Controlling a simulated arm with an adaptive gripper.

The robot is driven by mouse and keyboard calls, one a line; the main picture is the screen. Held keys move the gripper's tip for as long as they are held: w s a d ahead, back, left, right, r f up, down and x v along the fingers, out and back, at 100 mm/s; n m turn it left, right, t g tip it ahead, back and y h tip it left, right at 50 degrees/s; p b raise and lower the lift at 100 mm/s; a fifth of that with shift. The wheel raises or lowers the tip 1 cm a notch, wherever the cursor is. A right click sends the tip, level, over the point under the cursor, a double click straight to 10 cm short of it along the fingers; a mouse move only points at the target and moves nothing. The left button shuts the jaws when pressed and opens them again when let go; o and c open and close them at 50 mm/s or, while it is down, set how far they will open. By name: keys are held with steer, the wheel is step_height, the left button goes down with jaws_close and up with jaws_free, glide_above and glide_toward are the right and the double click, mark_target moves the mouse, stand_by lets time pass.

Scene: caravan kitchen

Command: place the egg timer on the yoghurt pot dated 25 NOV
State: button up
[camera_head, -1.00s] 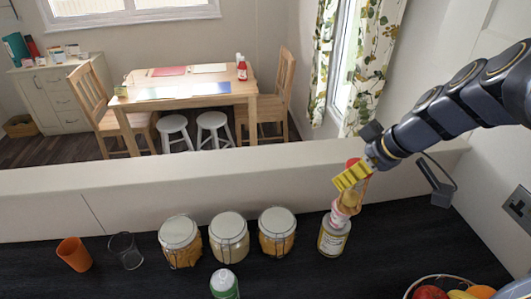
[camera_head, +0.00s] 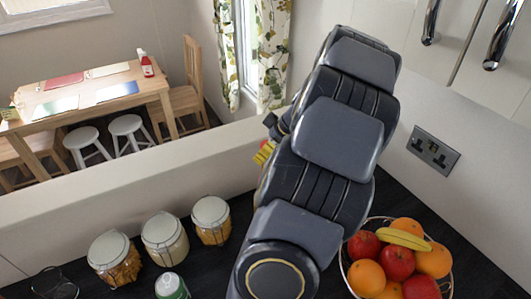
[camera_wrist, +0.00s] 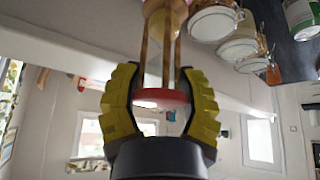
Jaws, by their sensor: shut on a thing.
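The egg timer is an hourglass with a red end cap (camera_wrist: 160,97), wooden posts and a glass middle. In the wrist view it stands between the yellow fingers of my gripper (camera_wrist: 163,78), which are shut on it near the red cap. Its far end runs up to the top edge of the view, where a pink and yellow part shows. In the head view my arm hides most of the gripper; only a bit of yellow finger (camera_head: 264,153) shows.
Three clip-top jars (camera_head: 164,238) with pale lids stand on the dark counter. A green-sided can (camera_head: 171,287) is in front and a clear glass (camera_head: 53,285) is at left. A fruit bowl (camera_head: 346,268) sits right of my arm. A pale ledge (camera_head: 120,200) runs behind.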

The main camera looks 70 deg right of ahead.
steer(key=shift+f, duration=0.5)
steer(key=shift+f, duration=0.15)
steer(key=shift+f, duration=0.35)
steer(key=o, duration=1.1)
steer(key=shift+o, duration=0.2)
